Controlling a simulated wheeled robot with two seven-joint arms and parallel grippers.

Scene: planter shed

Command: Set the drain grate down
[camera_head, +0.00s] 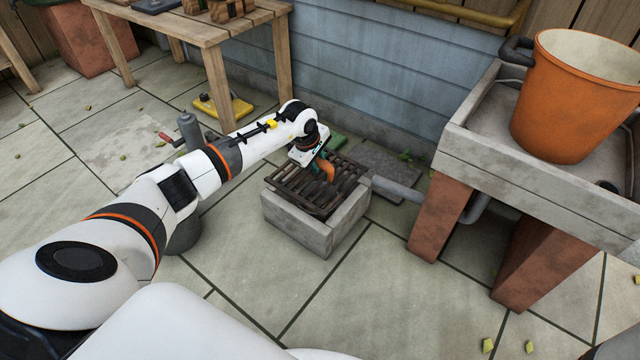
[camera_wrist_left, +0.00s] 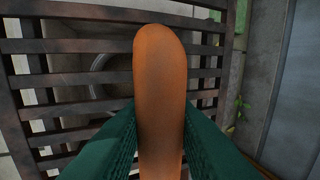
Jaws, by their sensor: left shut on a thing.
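The dark slatted drain grate (camera_head: 298,186) lies level over the open top of the square concrete drain box (camera_head: 297,232). I cannot tell whether it rests on the rim or hangs just above it. An orange handle (camera_head: 327,170) stands up from the grate. My left gripper (camera_head: 321,162) is over the grate and shut on this handle. In the left wrist view the green fingers (camera_wrist_left: 160,108) press on both sides of the orange handle (camera_wrist_left: 160,65). The grate's slats (camera_wrist_left: 75,46) show beneath, with a round ring below them. My right gripper is out of view.
A grey pipe (camera_head: 400,190) runs from the box toward a concrete sink (camera_head: 500,180) on brick legs, holding an orange bucket (camera_head: 565,95). A grey pump-like canister (camera_head: 188,130) stands behind my left arm. A wooden table (camera_head: 200,30) is at the back. Paving in front is clear.

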